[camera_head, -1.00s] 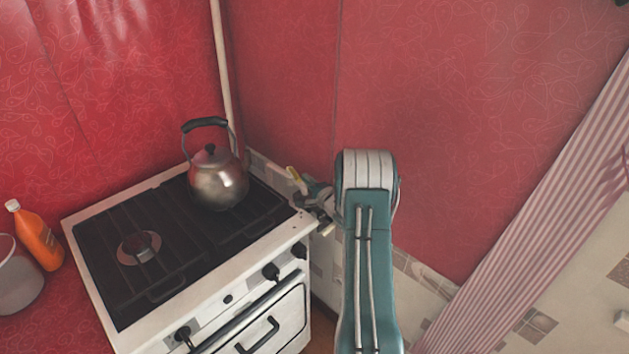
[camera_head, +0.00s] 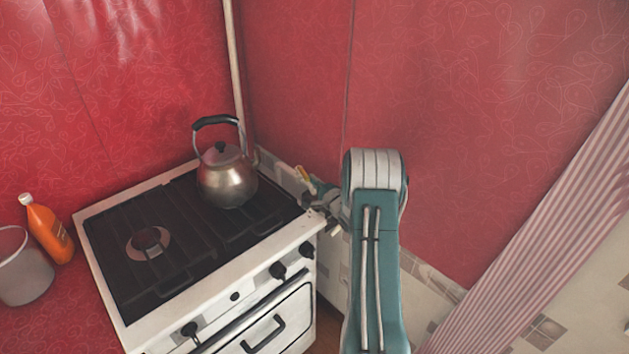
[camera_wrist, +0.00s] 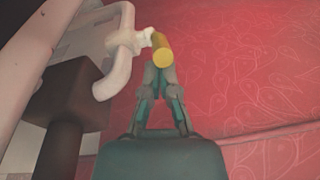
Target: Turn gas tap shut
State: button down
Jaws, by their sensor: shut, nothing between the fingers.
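The gas tap's yellow handle (camera_wrist: 162,50) sits on a white pipe (camera_wrist: 122,62) in the wrist view, with its rounded end towards the camera. In the head view the handle (camera_head: 303,174) is a small yellow piece behind the stove's right back corner. My gripper (camera_wrist: 159,72) is shut and empty, its fingertips just below the handle in the wrist view. I cannot tell whether they touch it. In the head view my gripper (camera_head: 318,190) is small and partly hidden by my arm.
A white stove (camera_head: 215,290) with a black grate stands left of my arm, and a metal kettle (camera_head: 227,180) sits on it. An orange bottle (camera_head: 48,232) and a pot (camera_head: 22,275) are at the far left. Red walls close the corner behind. A striped curtain (camera_head: 540,210) hangs at right.

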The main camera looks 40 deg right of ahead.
jog(key=shift+a, duration=0.25)
jog(key=shift+w+a, duration=0.15)
jog(key=shift+a, duration=0.4)
jog(key=shift+w+a, duration=0.15)
jog(key=shift+a, duration=0.35)
jog(key=shift+w+a, duration=0.3)
jog(key=shift+a, duration=0.2)
jog(key=shift+w+a, duration=0.3)
jog(key=shift+a, duration=0.2)
jog(key=shift+s+a, duration=0.1)
